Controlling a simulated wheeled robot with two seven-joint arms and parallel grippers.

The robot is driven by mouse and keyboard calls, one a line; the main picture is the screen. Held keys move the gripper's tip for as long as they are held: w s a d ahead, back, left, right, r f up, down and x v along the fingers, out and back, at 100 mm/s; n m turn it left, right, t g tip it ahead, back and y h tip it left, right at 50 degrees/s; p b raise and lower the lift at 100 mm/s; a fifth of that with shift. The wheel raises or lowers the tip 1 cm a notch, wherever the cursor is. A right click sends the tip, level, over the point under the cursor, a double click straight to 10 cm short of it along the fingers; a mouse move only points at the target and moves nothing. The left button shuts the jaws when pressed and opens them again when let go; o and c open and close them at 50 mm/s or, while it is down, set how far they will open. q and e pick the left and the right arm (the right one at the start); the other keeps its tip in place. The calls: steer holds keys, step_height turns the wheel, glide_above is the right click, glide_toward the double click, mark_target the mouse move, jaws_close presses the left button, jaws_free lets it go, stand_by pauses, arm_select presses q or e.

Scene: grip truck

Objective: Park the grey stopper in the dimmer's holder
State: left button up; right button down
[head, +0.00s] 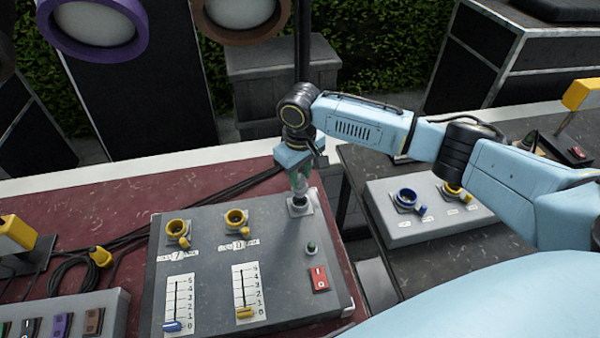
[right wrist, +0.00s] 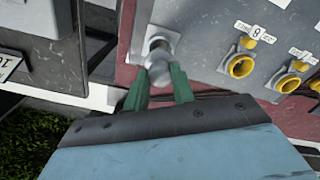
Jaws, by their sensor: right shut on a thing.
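The dimmer (head: 210,262) is a grey box with two sliders, two yellow sockets and a red switch. Its holder (head: 300,208) is a small pale square plate with a dark fitting at the box's far right corner; it also shows in the right wrist view (right wrist: 172,38). My right gripper (head: 300,186) points down just above this holder. Its green fingers are shut on the grey stopper (right wrist: 159,74), a rounded piece lined up with the holder. I cannot tell how far the stopper sits in it. My left gripper is out of view.
A second grey box (head: 425,230) with blue and yellow sockets stands to the right, across a gap. Black cables (head: 130,238) and a yellow plug (head: 100,256) lie left of the dimmer on the dark red top. Another box with coloured switches (head: 75,312) is at front left.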

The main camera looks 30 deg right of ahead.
mark_target(300, 187)
steer(key=shift+f, duration=0.2)
steer(key=shift+f+p, duration=0.3)
stand_by(0.3)
stand_by(0.4)
steer(key=shift+f+p, duration=0.1)
steer(key=shift+p, duration=0.35)
stand_by(0.5)
steer(key=shift+f+p, duration=0.15)
steer(key=shift+p, duration=0.3)
steer(key=shift+f+b, duration=0.45)
steer(key=shift+f, duration=1.25)
steer(key=c, duration=1.1)
jaws_free()
